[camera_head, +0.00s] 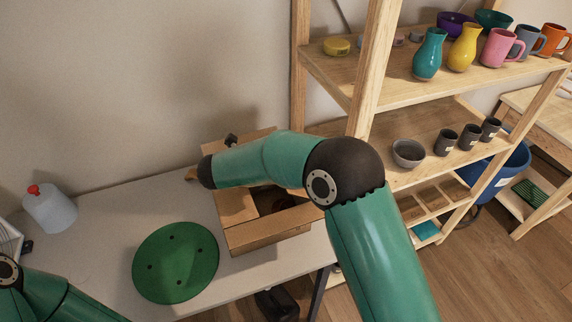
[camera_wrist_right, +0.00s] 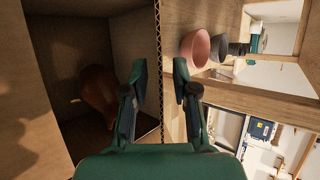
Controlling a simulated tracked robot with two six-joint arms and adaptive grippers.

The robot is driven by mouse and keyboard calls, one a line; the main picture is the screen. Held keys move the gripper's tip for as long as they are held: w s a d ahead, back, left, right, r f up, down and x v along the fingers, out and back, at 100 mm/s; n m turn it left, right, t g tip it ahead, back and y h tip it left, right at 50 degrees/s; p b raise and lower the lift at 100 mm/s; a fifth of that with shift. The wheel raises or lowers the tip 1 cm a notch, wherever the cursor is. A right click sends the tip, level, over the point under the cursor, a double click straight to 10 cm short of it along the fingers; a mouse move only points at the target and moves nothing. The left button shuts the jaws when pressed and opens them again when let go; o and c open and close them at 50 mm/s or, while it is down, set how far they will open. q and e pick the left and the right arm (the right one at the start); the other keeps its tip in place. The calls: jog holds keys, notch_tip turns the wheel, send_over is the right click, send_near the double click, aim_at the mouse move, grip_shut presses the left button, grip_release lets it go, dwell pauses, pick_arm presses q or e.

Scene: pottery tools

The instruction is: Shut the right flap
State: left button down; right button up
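An open cardboard box (camera_head: 262,240) stands on the table. A flap (camera_head: 236,207) lies over the left part of its opening. My right arm crosses above the box and hides much of its right and back; I cannot make out the right flap in the head view. In the right wrist view my right gripper (camera_wrist_right: 159,70) is open, with a corrugated cardboard edge (camera_wrist_right: 158,35) showing between its fingers. I cannot tell whether this edge is the flap or the wall, or whether the fingers touch it. A brown rounded object (camera_wrist_right: 98,90) sits inside the box. My left gripper is out of view.
A green round disc (camera_head: 176,262) lies on the table (camera_head: 110,215) left of the box. A bottle with a red top (camera_head: 50,208) stands at far left. A wooden shelf (camera_head: 372,75) with vases, mugs and bowls stands close on the right.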

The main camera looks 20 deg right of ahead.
jog(key=shift+x, duration=1)
grip_shut()
